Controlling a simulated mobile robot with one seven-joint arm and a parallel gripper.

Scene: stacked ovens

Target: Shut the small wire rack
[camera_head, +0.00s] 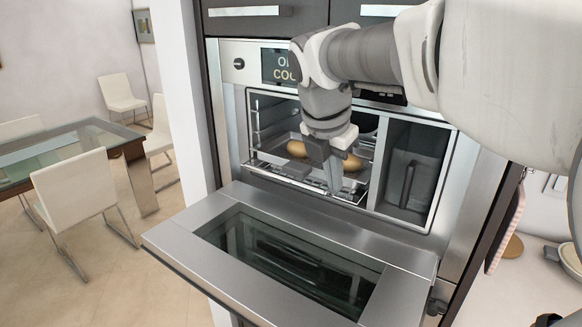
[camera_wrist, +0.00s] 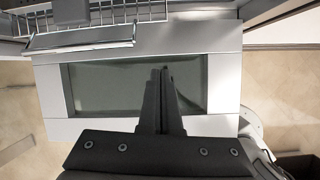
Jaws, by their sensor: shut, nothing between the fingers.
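The small wire rack (camera_head: 297,181) is in the left compartment of the oven, behind the lowered door. It bears a tray with brown, rounded food. In the wrist view the wire rack (camera_wrist: 112,17) shows at the top, with a metal lip along its front, over the door's inner edge. My gripper (camera_head: 334,190) is shut and empty, pointing down in front of the rack in the head view and hiding part of it. In the wrist view my gripper's fingertips (camera_wrist: 163,71) are over the door glass, apart from the rack in the picture. Contact cannot be told from the head view.
The oven door (camera_head: 180,238) hangs open and flat below my gripper, with a dark glass pane. A narrower compartment (camera_head: 415,170) is at the right of the oven. A glass table (camera_head: 60,150) and white chairs (camera_head: 75,190) stand away at the left, with clear floor between.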

